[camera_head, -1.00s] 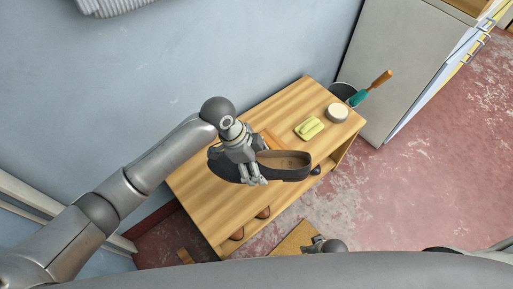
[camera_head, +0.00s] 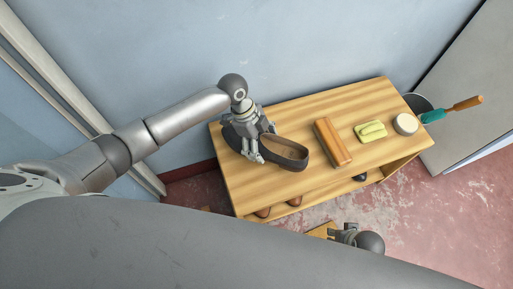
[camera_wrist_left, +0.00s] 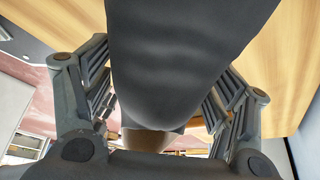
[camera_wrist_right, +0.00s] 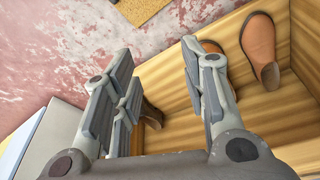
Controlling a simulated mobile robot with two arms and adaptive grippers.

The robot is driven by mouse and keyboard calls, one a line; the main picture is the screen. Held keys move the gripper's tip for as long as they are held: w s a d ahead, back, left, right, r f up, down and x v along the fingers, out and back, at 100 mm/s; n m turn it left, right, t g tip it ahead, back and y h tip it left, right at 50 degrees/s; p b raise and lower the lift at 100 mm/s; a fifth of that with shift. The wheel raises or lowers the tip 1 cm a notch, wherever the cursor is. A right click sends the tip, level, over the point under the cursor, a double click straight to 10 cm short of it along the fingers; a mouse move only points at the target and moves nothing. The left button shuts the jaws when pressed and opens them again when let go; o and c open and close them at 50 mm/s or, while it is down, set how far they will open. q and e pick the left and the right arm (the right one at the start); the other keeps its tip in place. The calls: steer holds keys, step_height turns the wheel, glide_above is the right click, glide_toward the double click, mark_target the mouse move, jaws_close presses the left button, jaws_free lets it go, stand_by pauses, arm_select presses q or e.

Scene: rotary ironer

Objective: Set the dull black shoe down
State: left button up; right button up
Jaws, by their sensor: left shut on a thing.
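The dull black shoe (camera_head: 288,154) is over the left part of the wooden bench top (camera_head: 350,100). My left gripper (camera_head: 255,156) is shut on it near its middle. The left wrist view shows the dark shoe (camera_wrist_left: 185,75) filling the space between the fingers (camera_wrist_left: 160,110). I cannot tell whether its sole touches the wood. My right gripper (camera_head: 338,232) is empty in front of the bench. In the right wrist view its fingers (camera_wrist_right: 158,62) stand apart, beside the bench's lower compartment.
A brown block (camera_head: 332,142), a folded yellow cloth (camera_head: 370,131) and a round tin (camera_head: 405,124) stand right of the shoe. Brown shoes (camera_wrist_right: 260,45) sit in the compartment below.

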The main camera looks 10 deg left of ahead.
arm_select(q)
steer(key=f, duration=0.1)
steer(key=a+f+b, duration=0.1)
steer(key=f, duration=0.1)
steer(key=shift+w, duration=0.15)
steer(key=shift+d+f, duration=0.1)
steer(key=shift+f, duration=0.35)
arm_select(e)
steer(key=r, duration=0.2)
steer(key=w+r, duration=0.1)
steer(key=r, duration=0.1)
arm_select(q)
steer(key=shift+f, duration=0.1)
steer(key=o, duration=1.3)
arm_select(e)
steer(key=shift+a+r, duration=0.5)
steer(key=shift+a, duration=0.1)
steer(key=shift+d, duration=0.15)
